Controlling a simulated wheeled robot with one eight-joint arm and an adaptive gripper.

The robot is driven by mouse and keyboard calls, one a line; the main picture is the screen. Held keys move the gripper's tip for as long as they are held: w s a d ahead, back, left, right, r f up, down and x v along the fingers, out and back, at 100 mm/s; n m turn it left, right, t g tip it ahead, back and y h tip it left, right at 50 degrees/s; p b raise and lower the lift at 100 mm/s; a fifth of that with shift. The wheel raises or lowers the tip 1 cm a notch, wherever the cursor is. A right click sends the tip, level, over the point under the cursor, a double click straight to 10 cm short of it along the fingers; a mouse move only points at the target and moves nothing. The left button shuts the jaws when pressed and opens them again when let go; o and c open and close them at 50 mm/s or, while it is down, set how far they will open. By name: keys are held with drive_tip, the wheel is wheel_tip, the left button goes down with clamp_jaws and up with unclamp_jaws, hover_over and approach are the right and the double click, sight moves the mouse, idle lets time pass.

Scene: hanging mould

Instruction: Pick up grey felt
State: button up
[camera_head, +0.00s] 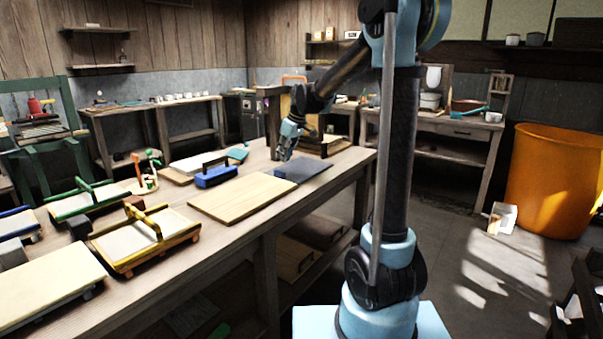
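A flat, dark blue-grey sheet (308,169), which looks like the grey felt, lies on the long wooden workbench (255,236), beside the right end of a pale wooden board (240,197). My gripper (284,157) points down at the left, far part of the sheet, with its tips low near the bench. I cannot tell whether the tips touch the sheet or whether the fingers are open or closed. Nothing is visibly lifted.
A blue handled block (216,175) stands left of my gripper. Wooden frames with yellow (146,244) and green (85,202) handles stand on the bench's left part. A dark-handled wooden piece (324,147) is behind the sheet. An orange bin (553,185) stands on the floor at right.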

drive_tip(key=shift+s+x, duration=0.15)
drive_tip(key=shift+x, duration=1.65)
drive_tip(key=shift+s+x, duration=0.15)
drive_tip(key=shift+x, duration=1.7)
drive_tip(key=shift+d+f, duration=0.1)
drive_tip(key=shift+d, duration=0.05)
clamp_jaws()
